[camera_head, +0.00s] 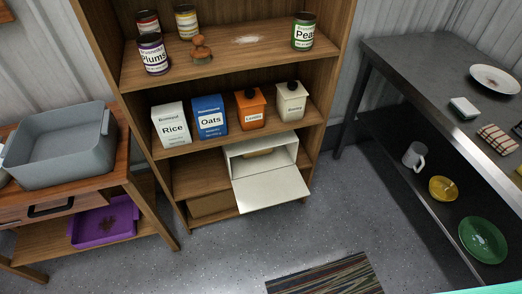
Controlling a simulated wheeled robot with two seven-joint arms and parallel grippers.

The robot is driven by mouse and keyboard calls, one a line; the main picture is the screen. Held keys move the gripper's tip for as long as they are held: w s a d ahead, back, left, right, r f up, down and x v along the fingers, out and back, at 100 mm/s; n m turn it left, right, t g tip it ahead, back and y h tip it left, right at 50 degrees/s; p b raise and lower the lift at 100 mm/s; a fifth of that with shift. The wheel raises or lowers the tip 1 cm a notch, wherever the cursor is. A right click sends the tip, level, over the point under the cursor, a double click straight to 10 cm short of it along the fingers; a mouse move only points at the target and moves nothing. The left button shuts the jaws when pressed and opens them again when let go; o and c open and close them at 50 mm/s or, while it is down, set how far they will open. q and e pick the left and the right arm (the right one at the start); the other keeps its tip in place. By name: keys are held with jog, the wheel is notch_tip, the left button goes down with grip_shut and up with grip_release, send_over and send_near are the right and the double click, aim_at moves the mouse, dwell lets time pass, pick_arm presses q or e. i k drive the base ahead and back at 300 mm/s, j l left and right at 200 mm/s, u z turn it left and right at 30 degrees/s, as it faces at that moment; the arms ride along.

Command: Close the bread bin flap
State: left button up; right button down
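The bread bin (234,153) is a white box on a low shelf of the wooden shelving unit, right of its middle. Its white flap (271,188) is open, hinged down and lying roughly flat, jutting out in front of the shelf. A tan, bread-like item (259,153) shows inside the bin. Neither my left nor my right gripper shows in the head view.
The shelving unit (183,155) holds cans, a Rice box, an Oats box and canisters above the bin. A side table with a grey tub (62,150) stands left. A dark metal table (420,75) stands right. The floor (230,245) ahead is clear except for a striped mat (325,277).

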aim_at(253, 192)
jog(key=l+u, duration=0.25)
jog(key=l, duration=0.4)
jog(key=l+u, duration=0.25)
jog(key=l, duration=0.4)
jog(key=k+j+z, duration=0.25)
jog(key=k+j, duration=0.25)
jog(key=j, duration=0.25)
jog(key=k+j+z, duration=0.25)
jog(key=k+j, duration=0.3)
jog(key=j, duration=0.15)
